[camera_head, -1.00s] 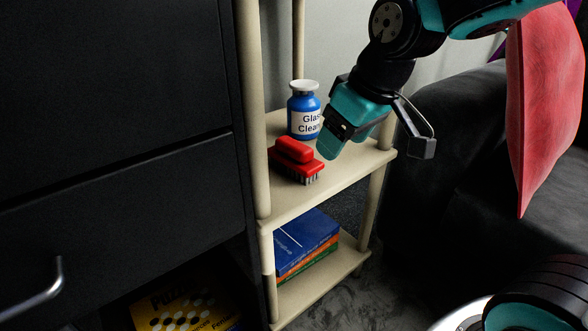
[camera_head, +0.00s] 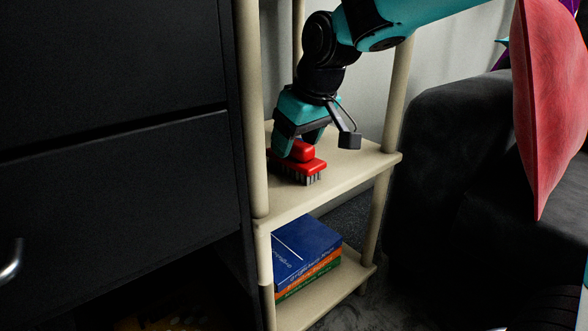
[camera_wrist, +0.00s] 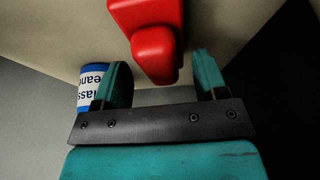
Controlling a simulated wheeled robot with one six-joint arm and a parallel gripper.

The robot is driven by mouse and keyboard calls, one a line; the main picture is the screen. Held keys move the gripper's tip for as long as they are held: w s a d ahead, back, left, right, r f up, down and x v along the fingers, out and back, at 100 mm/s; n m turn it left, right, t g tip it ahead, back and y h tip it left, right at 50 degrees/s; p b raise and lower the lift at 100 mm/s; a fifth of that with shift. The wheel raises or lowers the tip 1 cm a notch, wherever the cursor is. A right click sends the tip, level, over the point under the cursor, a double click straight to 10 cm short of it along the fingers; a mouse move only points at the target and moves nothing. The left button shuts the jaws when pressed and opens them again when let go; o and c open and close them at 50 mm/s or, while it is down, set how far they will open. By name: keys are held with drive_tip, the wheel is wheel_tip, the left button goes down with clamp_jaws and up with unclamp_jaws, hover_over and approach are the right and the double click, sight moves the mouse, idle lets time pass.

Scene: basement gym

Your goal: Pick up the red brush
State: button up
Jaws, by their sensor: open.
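The red brush (camera_head: 312,166) lies bristles down on the upper shelf board (camera_head: 345,172) of a cream rack. It also shows in the wrist view (camera_wrist: 152,45), with its handle end reaching toward the gap between the fingers. My gripper (camera_head: 296,146) is open, pointing down over the back part of the brush in the head view. In the wrist view my gripper (camera_wrist: 160,78) has one finger on each side of the handle end, with visible space on both sides. I cannot tell how far down the fingertips reach.
A blue and white cleaner bottle (camera_wrist: 90,85) stands close beside the left finger in the wrist view; my arm hides it in the head view. Rack posts (camera_head: 251,110) flank the shelf. Books (camera_head: 305,250) lie below. A black cabinet (camera_head: 120,180) is left, a dark sofa (camera_head: 450,150) right.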

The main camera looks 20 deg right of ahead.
drive_tip(key=c, duration=1.1)
drive_tip(key=shift+o, duration=0.2)
drive_tip(key=shift+r, duration=0.15)
